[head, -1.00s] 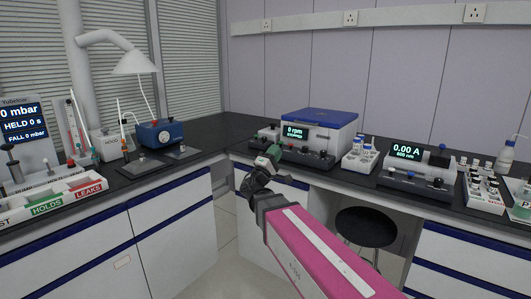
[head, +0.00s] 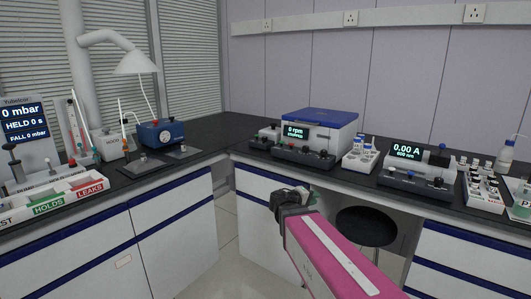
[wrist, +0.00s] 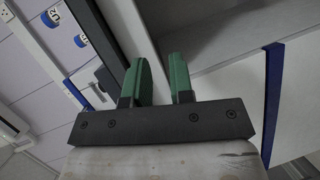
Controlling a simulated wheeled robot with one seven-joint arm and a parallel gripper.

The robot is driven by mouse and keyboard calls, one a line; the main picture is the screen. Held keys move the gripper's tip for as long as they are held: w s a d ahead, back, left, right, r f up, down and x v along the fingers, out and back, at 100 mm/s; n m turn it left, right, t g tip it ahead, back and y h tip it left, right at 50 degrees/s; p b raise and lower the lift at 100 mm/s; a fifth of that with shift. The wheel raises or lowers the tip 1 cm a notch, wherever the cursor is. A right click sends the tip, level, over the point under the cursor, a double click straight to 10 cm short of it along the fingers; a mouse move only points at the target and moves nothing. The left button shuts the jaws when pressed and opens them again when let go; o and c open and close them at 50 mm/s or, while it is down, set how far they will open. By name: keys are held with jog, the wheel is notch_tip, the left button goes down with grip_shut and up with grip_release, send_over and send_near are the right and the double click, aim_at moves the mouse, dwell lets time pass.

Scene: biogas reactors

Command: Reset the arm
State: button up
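My arm (head: 335,255), with its pink cover, reaches up from the bottom of the head view. Its dark wrist end (head: 290,200) stands in front of the white cabinets, below the bench edge. The gripper is open and touches nothing that I can see.
A bench (head: 225,137) turns the corner. It carries a centrifuge (head: 318,130), a photometer (head: 418,165), vial racks (head: 360,157) and a tray marked HOLDS and LEAKS (head: 55,200). A black stool (head: 368,230) stands right of my arm. Open floor shows left of it.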

jog(key=s+f+m+g+y, duration=0.2)
jog(key=s+f+g+y, duration=0.2)
jog(key=f, duration=0.6)
jog(key=s+f+m+g+y, duration=0.2)
jog(key=s+f+g+y, duration=0.2)
jog(key=s+f+y, duration=0.5)
jog(key=shift+s+f+m, duration=0.3)
jog(key=shift+f+m, duration=0.1)
jog(key=shift+f, duration=0.3)
